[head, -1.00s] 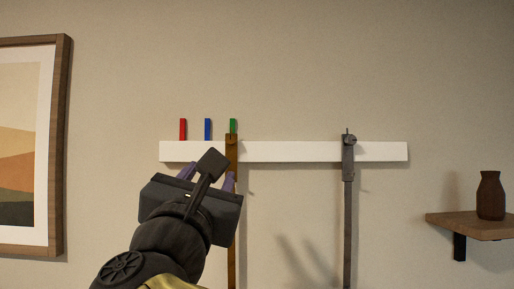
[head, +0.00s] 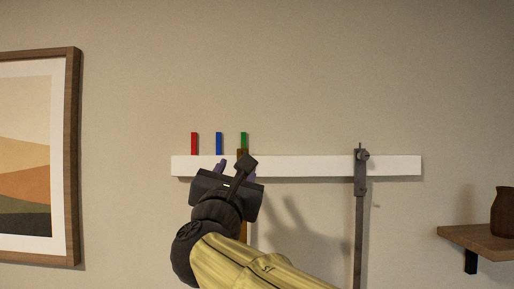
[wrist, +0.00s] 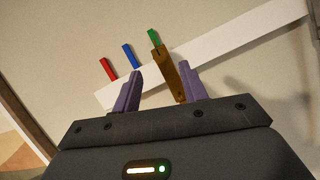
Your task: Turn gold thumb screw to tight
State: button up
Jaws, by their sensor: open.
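A gold-brown upright bar (head: 242,153) hangs at the white rail on the wall, under a green tab (head: 244,139). It also shows in the wrist view (wrist: 169,72), with a small knob-like detail near its top. I cannot clearly make out the gold thumb screw or its turn position. My gripper (head: 237,166) covers most of the bar in the head view. In the wrist view my gripper (wrist: 160,72) has its two purple fingers apart, with nothing held. The bar appears between them, closer to the right finger. How far it is from the fingertips is unclear.
The white rail (head: 310,166) also carries a grey bar (head: 360,200) with a small screw at its top, to the right. Red (head: 194,144) and blue (head: 219,144) tabs stand left of the green one. A framed picture (head: 72,150) and a shelf (head: 480,240) flank the rail.

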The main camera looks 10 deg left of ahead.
jog(key=p+x, duration=0.2)
jog(key=x, duration=0.3)
jog(key=shift+w+r+p, duration=0.1)
jog(key=shift+w+p, duration=0.3)
grip_shut()
